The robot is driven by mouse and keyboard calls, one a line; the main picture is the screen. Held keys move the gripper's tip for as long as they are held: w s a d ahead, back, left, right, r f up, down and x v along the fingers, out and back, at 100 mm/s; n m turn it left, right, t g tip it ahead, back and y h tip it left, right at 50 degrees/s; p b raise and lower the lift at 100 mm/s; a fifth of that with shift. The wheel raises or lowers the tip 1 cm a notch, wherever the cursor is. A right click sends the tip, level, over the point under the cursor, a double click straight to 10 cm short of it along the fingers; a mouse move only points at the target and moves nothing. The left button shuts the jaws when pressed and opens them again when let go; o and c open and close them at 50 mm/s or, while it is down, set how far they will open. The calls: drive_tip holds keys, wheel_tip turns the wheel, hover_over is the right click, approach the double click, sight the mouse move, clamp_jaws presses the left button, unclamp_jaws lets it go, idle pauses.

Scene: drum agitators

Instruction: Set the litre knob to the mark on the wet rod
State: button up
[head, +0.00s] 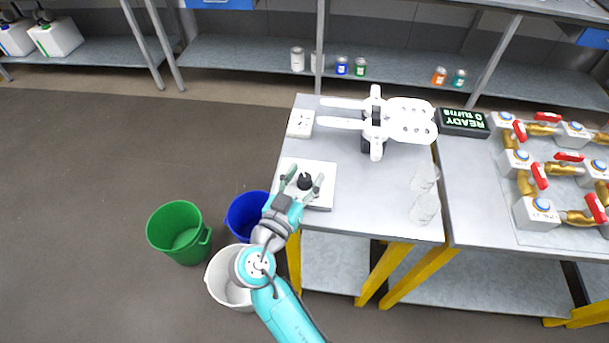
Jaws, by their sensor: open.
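The black litre knob (305,181) sits on a white panel (321,203) at the left front of the table. My gripper (303,179) is over this panel with its fingers open, one on each side of the knob. I cannot tell whether the fingers touch it. The knob's pointer and any scale around it are too small or hidden to read. I cannot make out a wet rod or a mark on one. A black display (463,122) at the back right shows green text that includes "READY".
A white device with flat arms (408,119) stands at the table's back. Two clear vessels (425,209) stand at the right edge. A white socket-like box (300,123) is at the left. Valves (541,211) fill the right table. Green (179,232), blue and white buckets stand on the floor.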

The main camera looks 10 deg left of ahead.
drive_tip(key=v, duration=1.2)
